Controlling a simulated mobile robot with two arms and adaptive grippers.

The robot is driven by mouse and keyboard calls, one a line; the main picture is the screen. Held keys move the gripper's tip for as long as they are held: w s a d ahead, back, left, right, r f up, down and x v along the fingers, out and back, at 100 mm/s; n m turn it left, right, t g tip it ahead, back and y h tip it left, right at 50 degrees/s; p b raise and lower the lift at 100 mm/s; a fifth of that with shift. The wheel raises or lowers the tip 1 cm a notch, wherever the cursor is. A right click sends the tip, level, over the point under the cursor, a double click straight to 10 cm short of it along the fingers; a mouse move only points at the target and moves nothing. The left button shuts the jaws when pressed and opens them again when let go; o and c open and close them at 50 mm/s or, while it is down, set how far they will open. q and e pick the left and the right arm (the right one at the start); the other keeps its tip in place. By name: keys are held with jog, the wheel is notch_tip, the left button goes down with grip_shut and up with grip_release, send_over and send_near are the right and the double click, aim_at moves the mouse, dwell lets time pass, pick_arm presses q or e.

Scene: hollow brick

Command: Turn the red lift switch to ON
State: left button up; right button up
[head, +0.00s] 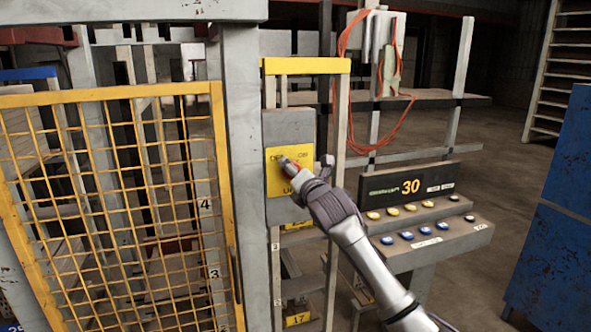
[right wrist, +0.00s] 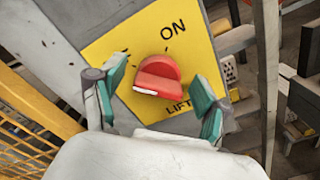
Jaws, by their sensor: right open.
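The red lift switch (right wrist: 158,74) is a rotary knob on a yellow plate (right wrist: 105,48) marked ON above it and LIFT below. Its white edge faces the lower left of the right wrist view, away from the ON label. The plate is on a grey box (head: 288,127) in the head view, where the knob (head: 290,170) is largely hidden by my right gripper (head: 300,172). In the right wrist view the right gripper (right wrist: 158,98) is open, with one green-padded finger on each side of the knob and gaps visible. My left gripper is not in view.
A yellow mesh gate (head: 120,200) and a grey post (head: 240,150) stand left of the box. A button console (head: 430,225) with a display reading 30 stands right. A blue cabinet (head: 555,210) is at the far right, with open floor before it.

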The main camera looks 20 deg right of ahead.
jog(key=c, duration=1.2)
jog(key=shift+o, duration=0.2)
jog(key=shift+m, duration=0.3)
jog(key=m+p, duration=0.1)
jog(key=m, duration=0.1)
jog(key=shift+m+p, duration=0.3)
jog(key=shift+m, duration=0.1)
jog(key=m+p, duration=0.1)
jog(key=m, duration=0.3)
jog(key=shift+d+f+m, duration=0.1)
jog(key=shift+f+m, duration=0.05)
jog(key=shift+m, duration=0.15)
jog(key=m+p, duration=0.1)
jog(key=m, duration=0.4)
jog(key=shift+f, duration=0.15)
jog(key=shift+f+m+p, duration=0.15)
jog(key=shift+m+p, duration=0.15)
jog(key=shift+m, duration=2.1)
